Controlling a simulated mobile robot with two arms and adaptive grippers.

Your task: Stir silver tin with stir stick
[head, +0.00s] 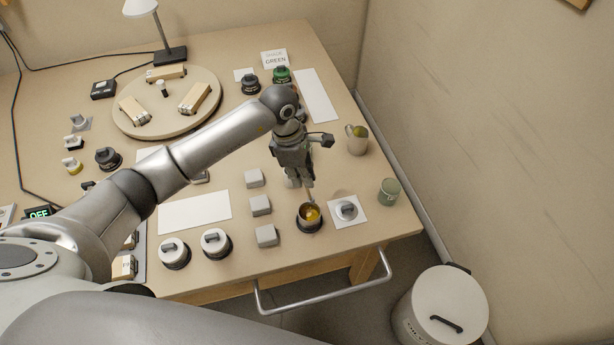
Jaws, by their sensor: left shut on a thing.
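The silver tin (309,224) stands open near the front right of the table, with a yellow-orange content showing inside. My left gripper (302,184) points down just above and behind the tin. It is shut on the stir stick (311,197), a thin pale stick whose lower end reaches down to the tin's mouth. The gripper hides the stick's upper part. I cannot tell how deep the tip sits. My right gripper is not in view.
A lid (347,210) lies on a white square right of the tin, with a green cup (389,191) beyond. Several grey blocks stand left of the tin. A mug (357,140) stands behind. The table's front edge (340,259) is close.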

